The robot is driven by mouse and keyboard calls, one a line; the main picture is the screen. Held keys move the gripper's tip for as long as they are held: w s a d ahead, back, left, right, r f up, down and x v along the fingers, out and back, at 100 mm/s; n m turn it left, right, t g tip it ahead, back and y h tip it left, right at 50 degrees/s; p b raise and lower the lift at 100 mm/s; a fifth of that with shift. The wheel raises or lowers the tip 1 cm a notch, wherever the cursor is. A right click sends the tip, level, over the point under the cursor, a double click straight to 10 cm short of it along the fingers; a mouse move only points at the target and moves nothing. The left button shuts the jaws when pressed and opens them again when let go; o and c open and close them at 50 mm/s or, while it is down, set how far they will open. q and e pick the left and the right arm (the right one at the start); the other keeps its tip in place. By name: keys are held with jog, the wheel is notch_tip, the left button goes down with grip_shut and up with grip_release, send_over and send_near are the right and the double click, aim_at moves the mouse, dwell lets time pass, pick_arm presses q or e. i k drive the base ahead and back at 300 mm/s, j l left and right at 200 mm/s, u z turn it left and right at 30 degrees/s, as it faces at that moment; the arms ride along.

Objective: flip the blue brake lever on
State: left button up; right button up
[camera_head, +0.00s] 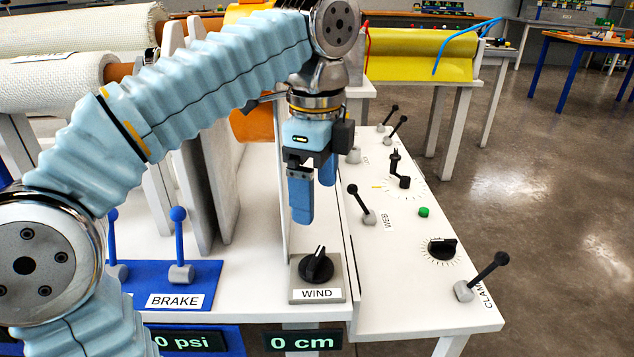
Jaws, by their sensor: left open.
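The blue brake lever (179,232) stands upright on a grey base, on a blue plate (205,271) labelled BRAKE at the lower left of the head view. A second blue lever (112,236) stands to its left, partly hidden by my left arm. My left gripper (314,205) points down above the white panel, behind the WIND knob and to the right of the brake lever. It is open, touches no lever, and nothing shows between its fingers. My right gripper is out of view.
A black WIND knob (316,265) sits right of the brake plate. Several black levers, a green button (424,212) and a dial (442,249) stand on the white console at right. Upright grey plates (210,150) rise behind the brake lever. Readouts show 0 psi and 0 cm.

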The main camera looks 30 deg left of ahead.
aim_at(177, 214)
jog(key=k, duration=1)
